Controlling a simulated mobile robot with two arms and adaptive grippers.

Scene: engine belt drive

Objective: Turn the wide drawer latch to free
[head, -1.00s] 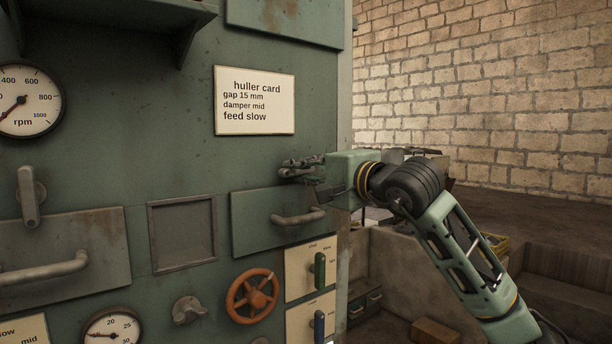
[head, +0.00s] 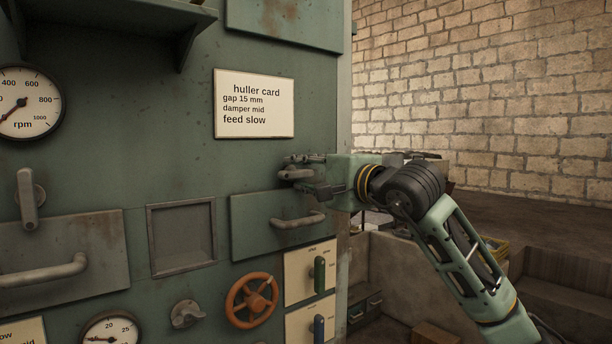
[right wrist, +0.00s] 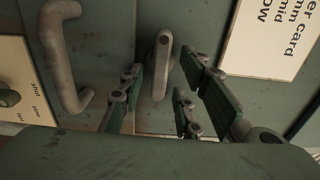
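In the head view a latch (head: 296,174) sits above the right-hand drawer (head: 262,233), partly hidden by my right gripper (head: 305,173). In the right wrist view this latch (right wrist: 161,62) is a pale grey lever, lying roughly parallel to the drawer handle (right wrist: 66,62). My right gripper (right wrist: 162,85) is open, with fingers apart on both sides of the lever; I see a gap on each side. Another drawer (head: 107,245) at the left has an upright latch (head: 28,200) above it. I cannot tell for sure which drawer is the wide one. My left gripper is not in view.
The huller card (head: 254,104) is above the right latch. An orange handwheel (head: 251,301) and a green lever (head: 319,274) are below the right drawer. A shelf (head: 130,12) juts out at upper left. The panel between the two drawers has an open recess (head: 182,236).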

